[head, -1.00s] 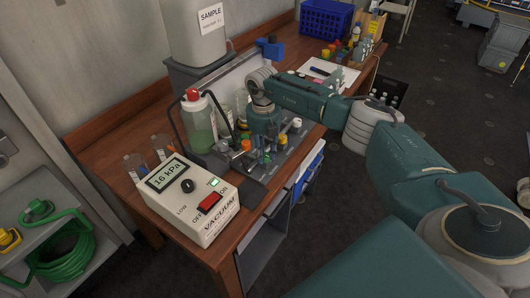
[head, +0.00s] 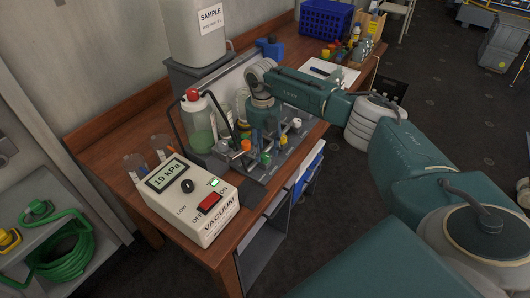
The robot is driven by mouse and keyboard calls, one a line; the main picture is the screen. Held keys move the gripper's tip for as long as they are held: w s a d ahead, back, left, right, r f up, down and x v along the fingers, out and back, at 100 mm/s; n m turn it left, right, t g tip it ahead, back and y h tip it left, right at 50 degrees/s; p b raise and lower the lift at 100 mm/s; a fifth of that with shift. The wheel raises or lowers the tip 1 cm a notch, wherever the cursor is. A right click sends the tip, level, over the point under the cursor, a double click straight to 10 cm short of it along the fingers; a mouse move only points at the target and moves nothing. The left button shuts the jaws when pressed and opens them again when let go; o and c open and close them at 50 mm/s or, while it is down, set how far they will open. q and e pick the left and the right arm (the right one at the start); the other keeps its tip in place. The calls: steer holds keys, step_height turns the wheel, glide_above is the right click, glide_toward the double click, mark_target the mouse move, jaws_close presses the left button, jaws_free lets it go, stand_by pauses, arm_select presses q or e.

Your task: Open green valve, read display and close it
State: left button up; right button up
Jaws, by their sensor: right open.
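The white vacuum box (head: 190,205) stands at the front of the wooden bench, and its display (head: 166,175) reads 19 kPa. Beside it is a grey manifold (head: 290,158) with several small coloured valves. A green valve (head: 265,159) shows low on the manifold, near an orange one (head: 246,145). My right gripper (head: 257,143) points down over the manifold from the right arm, its fingers open around or just beside the valves. The fingers partly hide the valves, and I cannot tell whether they touch the green one. My left gripper is not in view.
A bottle with green liquid (head: 198,125) and a tube stands behind the manifold. Two clear cups (head: 136,165) stand left of the vacuum box. A large sample container (head: 195,35) and a blue crate (head: 325,18) are farther back.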

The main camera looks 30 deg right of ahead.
mark_target(264, 156)
step_height(264, 156, up, 10)
stand_by(0.3)
stand_by(0.5)
